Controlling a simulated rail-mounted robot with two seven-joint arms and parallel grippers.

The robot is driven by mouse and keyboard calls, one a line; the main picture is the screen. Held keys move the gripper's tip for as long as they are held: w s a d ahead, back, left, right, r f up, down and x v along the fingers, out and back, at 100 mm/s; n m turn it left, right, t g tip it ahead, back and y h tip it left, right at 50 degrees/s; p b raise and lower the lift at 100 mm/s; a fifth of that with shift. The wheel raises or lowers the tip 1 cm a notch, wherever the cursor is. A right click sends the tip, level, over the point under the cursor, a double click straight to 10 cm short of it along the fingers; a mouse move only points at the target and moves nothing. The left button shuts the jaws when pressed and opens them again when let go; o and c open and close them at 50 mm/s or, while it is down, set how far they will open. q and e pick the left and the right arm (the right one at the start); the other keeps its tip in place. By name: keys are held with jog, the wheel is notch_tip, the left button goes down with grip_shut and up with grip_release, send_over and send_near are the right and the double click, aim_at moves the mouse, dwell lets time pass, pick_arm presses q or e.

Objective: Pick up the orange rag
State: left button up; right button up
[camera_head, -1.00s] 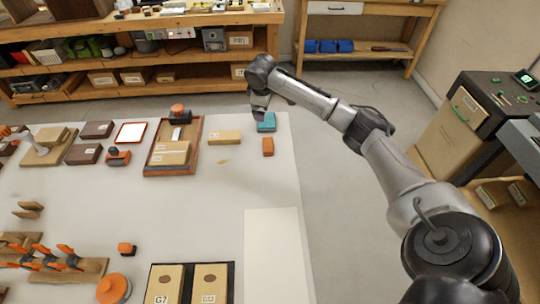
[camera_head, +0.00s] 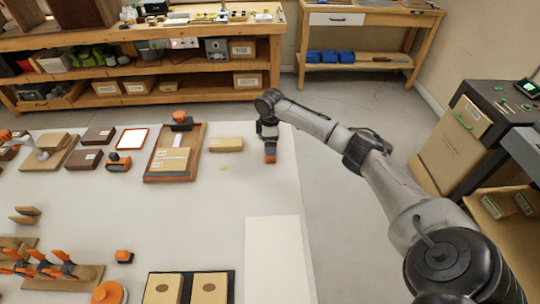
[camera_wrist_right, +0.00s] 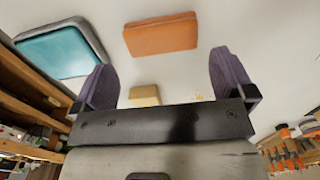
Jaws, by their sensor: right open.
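The orange rag (camera_head: 270,157) is a small flat orange block-like piece on the white table near its right edge. It also shows in the right wrist view (camera_wrist_right: 161,35), beyond the fingertips and between their lines. My right gripper (camera_head: 268,142) hangs just over the rag's far end and partly covers it in the head view. My left gripper is not in view.
A teal piece in a grey surround (camera_wrist_right: 60,52) lies beside the rag; the arm hides it in the head view. A tan block (camera_head: 226,143) and a wooden tray (camera_head: 200,143) lie to the left. Bare table lies in front of the rag, with a pale sheet (camera_head: 275,255) nearer.

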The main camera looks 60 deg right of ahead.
jog(key=shift+s+a+f+b, duration=0.1)
jog(key=shift+f+b, duration=0.5)
jog(key=shift+f, duration=0.9)
jog(key=shift+s+f+b, duration=0.1)
jog(key=shift+f+b, duration=0.45)
jog(key=shift+f, duration=0.9)
jog(key=shift+w, duration=0.1)
jog(key=c, duration=0.6)
jog(key=shift+o, duration=0.2)
jog(key=shift+r, duration=0.15)
